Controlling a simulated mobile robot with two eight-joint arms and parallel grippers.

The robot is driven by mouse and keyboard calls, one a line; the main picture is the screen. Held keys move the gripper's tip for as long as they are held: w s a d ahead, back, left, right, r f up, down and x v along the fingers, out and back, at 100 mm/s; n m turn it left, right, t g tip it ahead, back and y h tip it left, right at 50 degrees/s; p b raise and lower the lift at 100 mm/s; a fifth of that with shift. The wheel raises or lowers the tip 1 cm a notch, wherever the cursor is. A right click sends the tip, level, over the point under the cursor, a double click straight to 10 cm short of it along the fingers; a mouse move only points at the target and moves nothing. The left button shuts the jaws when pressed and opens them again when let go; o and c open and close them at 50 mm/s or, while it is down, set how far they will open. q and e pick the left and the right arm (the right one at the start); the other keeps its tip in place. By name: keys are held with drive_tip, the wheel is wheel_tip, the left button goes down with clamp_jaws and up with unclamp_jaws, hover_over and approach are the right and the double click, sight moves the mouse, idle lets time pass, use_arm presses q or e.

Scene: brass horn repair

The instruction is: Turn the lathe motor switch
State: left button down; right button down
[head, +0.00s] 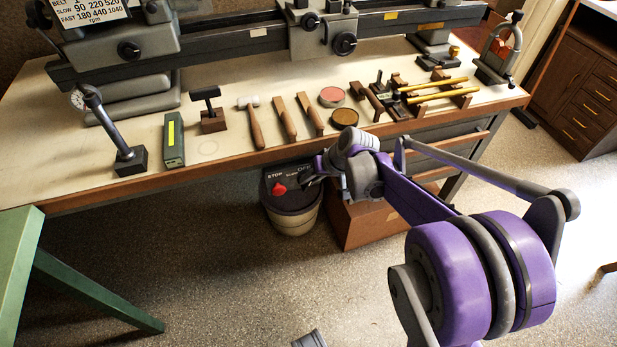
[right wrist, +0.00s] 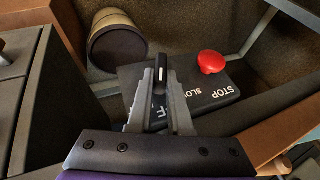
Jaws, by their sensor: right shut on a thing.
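The lathe motor switch is a dark box (head: 270,188) fixed under the bench's front edge. It carries a red stop button (head: 279,189) and white lettering. In the right wrist view the box (right wrist: 222,100) shows "STOP" and "SLOW", with the red button (right wrist: 211,62) to the right of my fingers. A black knob (right wrist: 162,68) with a white line stands between the fingers. My right gripper (head: 309,182) reaches the box from the right and is shut on this knob. The fingers partly hide the lettering below it.
A beige bin (head: 293,222) stands under the switch, and a brown box (head: 365,222) is right of it. The bench top (head: 215,165) above holds hand tools and the lathe (head: 230,42). A green table (head: 18,250) is at left. The front floor is open.

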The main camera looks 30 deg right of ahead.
drive_tip(key=shift+d+f+m+t+y, duration=0.15)
drive_tip(key=shift+m+t+y, duration=0.1)
drive_tip(key=shift+y, duration=0.5)
drive_tip(key=shift+d+f+m+t+y, duration=0.15)
drive_tip(key=shift+t+y, duration=0.1)
drive_tip(key=shift+y, duration=0.5)
drive_tip(key=shift+s+r, duration=0.1)
drive_tip(key=shift+r, duration=0.05)
drive_tip(key=c, duration=0.8)
unclamp_jaws()
drive_tip(key=shift+c, duration=0.2)
drive_tip(key=p+v, duration=0.2)
drive_tip(key=v, duration=0.8)
drive_tip(key=shift+s+d+r, duration=0.2)
drive_tip(key=shift+d, duration=0.05)
